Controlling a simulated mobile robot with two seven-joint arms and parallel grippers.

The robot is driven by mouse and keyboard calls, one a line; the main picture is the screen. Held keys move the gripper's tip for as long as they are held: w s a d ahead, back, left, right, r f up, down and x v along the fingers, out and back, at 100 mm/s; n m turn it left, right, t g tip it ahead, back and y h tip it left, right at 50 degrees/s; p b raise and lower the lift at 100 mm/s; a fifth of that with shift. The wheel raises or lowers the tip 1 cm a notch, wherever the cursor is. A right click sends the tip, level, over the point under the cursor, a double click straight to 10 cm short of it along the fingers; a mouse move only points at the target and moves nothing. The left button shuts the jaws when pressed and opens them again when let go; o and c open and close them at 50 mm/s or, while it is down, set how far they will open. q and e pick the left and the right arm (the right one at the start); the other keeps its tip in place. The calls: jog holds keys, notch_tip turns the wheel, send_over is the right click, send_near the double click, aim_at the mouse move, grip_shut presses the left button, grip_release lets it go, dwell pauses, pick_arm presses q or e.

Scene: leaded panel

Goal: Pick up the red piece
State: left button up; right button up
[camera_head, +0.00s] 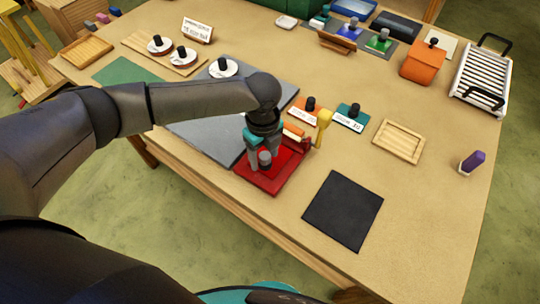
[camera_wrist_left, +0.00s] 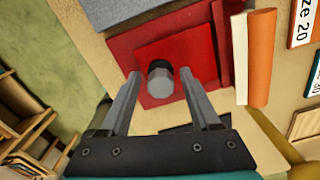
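The red piece (camera_wrist_left: 178,52) is a flat red square with a grey, dark-sided knob (camera_wrist_left: 160,80) standing on it. It lies on a darker red base or tray (camera_wrist_left: 126,44) near the front edge of the table. In the head view the red area (camera_head: 268,184) is partly covered by my left gripper (camera_head: 265,160). My left gripper (camera_wrist_left: 160,74) points down over the piece with its fingers apart, one on each side of the knob. A gap shows between the knob and each finger. My right gripper is not in view.
A grey slab (camera_head: 205,135) adjoins the red area. An orange bar (camera_wrist_left: 260,58) and a yellow-handled tool (camera_head: 322,125) stand close on its right. A black mat (camera_head: 343,210) lies at the front right. Orange (camera_head: 303,116) and teal (camera_head: 350,118) labelled pieces lie behind.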

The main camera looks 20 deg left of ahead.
aim_at(265, 154)
pick_arm(q)
grip_shut()
jog(key=shift+r, duration=0.15)
dwell(0.4)
jog(key=shift+w+r, duration=0.1)
jog(key=shift+r, duration=0.45)
notch_tip(265, 154, up, 3)
jog(key=shift+f, duration=0.2)
jog(key=s+d, duration=0.2)
jog(key=d, duration=0.3)
jog(key=s+d+b, duration=0.1)
jog(key=s+d, duration=0.1)
jog(key=d, duration=0.4)
jog(key=s+d, duration=0.2)
jog(key=d, duration=0.4)
jog(key=shift+s+f, duration=0.15)
jog(key=shift+f, duration=0.05)
jog(key=shift+c, duration=1.9)
grip_release()
grip_shut()
